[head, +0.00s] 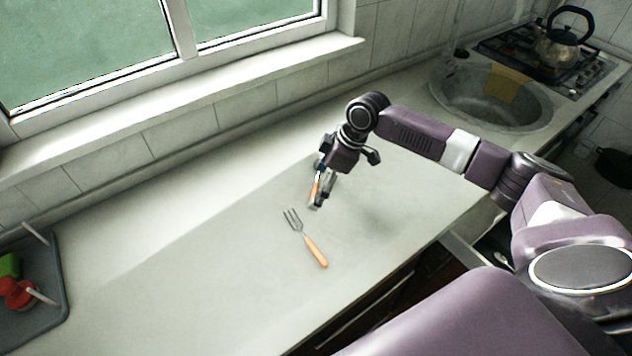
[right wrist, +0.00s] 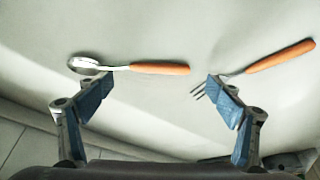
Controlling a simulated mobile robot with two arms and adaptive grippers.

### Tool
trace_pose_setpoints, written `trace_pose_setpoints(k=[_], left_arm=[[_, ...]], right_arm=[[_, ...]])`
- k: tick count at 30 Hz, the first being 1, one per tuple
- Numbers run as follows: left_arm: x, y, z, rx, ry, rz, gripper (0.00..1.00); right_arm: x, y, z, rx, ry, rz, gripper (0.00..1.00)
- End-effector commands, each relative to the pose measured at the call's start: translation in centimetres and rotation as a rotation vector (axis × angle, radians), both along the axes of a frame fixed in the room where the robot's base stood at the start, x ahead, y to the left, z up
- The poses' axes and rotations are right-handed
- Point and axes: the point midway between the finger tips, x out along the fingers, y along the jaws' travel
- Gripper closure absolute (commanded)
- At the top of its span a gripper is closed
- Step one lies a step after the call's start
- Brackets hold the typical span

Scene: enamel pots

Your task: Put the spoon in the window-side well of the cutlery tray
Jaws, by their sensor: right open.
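The spoon lies on the pale counter, its orange handle (head: 315,189) partly hidden by my right gripper (head: 322,192) in the head view. In the right wrist view the spoon (right wrist: 158,68) lies whole, crosswise just beyond the tips of my right gripper (right wrist: 160,98), bowl to the left. The gripper is open, with nothing between its fingers. A fork (head: 315,250) with an orange handle lies nearer the counter's front edge; it also shows in the right wrist view (right wrist: 280,58), behind the right fingertip. I cannot make out a cutlery tray for certain. My left gripper is out of view.
A dark grey tray (head: 62,285) with red and green items stands at the far left. A window (head: 90,45) and its sill run along the back. A round sink (head: 490,98) and a kettle (head: 562,45) are at back right. The counter's left middle is clear.

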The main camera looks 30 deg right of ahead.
Motion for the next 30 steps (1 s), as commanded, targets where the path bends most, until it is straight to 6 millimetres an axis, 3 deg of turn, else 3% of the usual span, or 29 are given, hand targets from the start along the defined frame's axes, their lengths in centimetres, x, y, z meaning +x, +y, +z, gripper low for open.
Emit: trace_pose_setpoints(k=[6,12,24,30], left_arm=[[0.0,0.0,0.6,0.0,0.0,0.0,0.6],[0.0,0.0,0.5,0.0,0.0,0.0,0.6],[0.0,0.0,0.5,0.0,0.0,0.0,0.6],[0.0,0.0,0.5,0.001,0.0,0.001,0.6]], right_arm=[[0.5,0.6,-1.7,0.0,-0.002,-0.001,0.15],[0.5,0.6,-1.8,-0.001,-0.003,0.0,0.15],[0.5,0.6,-1.9,-0.001,-0.001,0.001,0.58],[0.4,0.6,-1.9,-0.002,0.0,0.001,0.61]])
